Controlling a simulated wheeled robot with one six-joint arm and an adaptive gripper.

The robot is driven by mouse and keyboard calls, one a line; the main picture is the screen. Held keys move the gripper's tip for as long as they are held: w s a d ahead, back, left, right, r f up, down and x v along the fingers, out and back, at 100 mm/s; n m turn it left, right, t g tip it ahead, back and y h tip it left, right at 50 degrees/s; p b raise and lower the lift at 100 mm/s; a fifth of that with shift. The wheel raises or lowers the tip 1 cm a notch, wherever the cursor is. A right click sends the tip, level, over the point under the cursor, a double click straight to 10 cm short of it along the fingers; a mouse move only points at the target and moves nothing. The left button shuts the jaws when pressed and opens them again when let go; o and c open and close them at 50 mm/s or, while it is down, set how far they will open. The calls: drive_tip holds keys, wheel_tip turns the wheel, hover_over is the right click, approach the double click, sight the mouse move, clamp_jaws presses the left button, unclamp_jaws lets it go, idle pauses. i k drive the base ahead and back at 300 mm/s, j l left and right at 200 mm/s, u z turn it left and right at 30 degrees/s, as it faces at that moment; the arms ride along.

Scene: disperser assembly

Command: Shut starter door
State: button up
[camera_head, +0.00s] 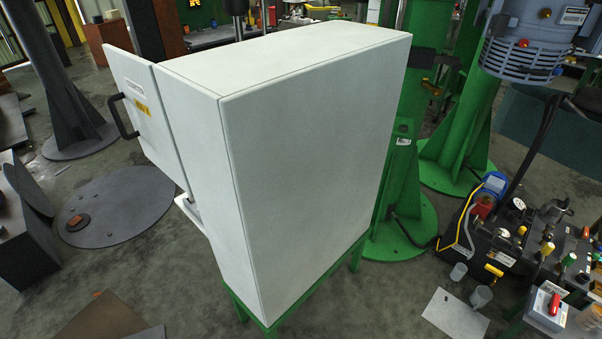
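The starter cabinet (300,160) is a tall white box on a green stand, in the middle of the head view. Its door (128,82) is a white panel at the left with a black bar handle (122,117) and small white and yellow labels. The door sticks out past the cabinet's left top corner, so it looks open. How wide it stands open is hard to tell from this side. The cabinet's inside is hidden. A small white ledge shows below the door. My gripper is not in view.
A round dark floor plate (118,205) and a dark box (25,225) lie left of the cabinet. Green columns (400,190) stand close behind its right side. A machine with coloured knobs (530,240) is at the right. Grey floor is clear between door and floor plate.

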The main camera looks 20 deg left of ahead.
sight(134, 75)
drive_tip(key=u, duration=0.75)
drive_tip(key=i+j+u, duration=0.2)
drive_tip(key=i+j, duration=0.1)
drive_tip(key=j, duration=0.1)
